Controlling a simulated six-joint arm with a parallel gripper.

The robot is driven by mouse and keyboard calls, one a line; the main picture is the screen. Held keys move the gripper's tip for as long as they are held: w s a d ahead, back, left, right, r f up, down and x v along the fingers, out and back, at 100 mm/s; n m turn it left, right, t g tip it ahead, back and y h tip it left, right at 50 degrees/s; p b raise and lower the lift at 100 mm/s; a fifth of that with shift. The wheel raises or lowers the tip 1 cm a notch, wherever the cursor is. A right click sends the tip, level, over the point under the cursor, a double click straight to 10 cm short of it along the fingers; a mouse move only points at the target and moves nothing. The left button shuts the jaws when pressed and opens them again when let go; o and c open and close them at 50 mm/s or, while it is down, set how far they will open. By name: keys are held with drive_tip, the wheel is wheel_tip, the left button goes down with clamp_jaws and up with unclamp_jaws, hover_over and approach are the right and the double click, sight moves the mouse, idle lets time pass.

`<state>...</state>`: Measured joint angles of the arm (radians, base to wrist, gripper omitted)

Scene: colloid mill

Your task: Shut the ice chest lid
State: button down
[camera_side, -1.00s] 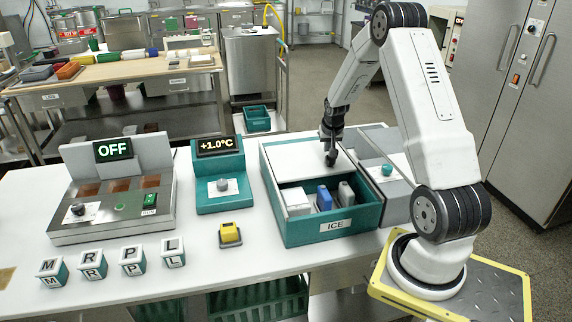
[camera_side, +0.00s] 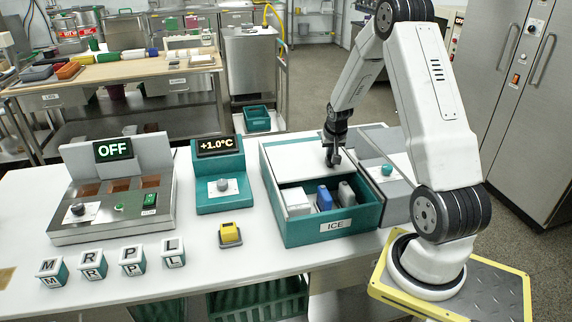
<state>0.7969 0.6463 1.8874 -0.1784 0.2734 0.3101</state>
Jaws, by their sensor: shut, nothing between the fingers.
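The teal ice chest (camera_side: 300,233) with the ICE label stands on the white table, right of centre. Its white lid (camera_side: 290,163) covers the back part; the front part is open. A white block (camera_side: 297,203), a blue block (camera_side: 324,199) and a grey block (camera_side: 346,195) show in the open part. My gripper (camera_side: 334,163) points down over the right part of the lid, near its front edge. It is shut and empty. I cannot tell whether the fingertips touch the lid.
A grey unit with a teal knob (camera_side: 387,169) stands close against the chest's right side. A teal +1.0°C display box (camera_side: 218,177), a yellow block (camera_side: 230,233) and a steel OFF machine (camera_side: 115,195) stand to the left. Several lettered cubes (camera_side: 92,264) sit at the front left.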

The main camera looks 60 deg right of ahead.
drive_tip(key=s+a, duration=0.8)
idle(0.4)
drive_tip(key=shift+w+d, duration=0.15)
drive_tip(key=shift+d, duration=0.1)
drive_tip(key=shift+w+d, duration=0.55)
drive_tip(key=shift+d, duration=0.2)
drive_tip(key=shift+w+d, duration=0.5)
drive_tip(key=shift+d, duration=0.2)
drive_tip(key=v, duration=1)
drive_tip(key=shift+w, duration=0.1)
drive_tip(key=g+y, duration=0.3)
hover_over(339, 172)
drive_tip(key=shift+w+d+g+y, duration=0.9)
drive_tip(key=shift+w+d+y, duration=0.5)
drive_tip(key=shift+y, duration=0.4)
drive_tip(key=shift+s+f, duration=0.1)
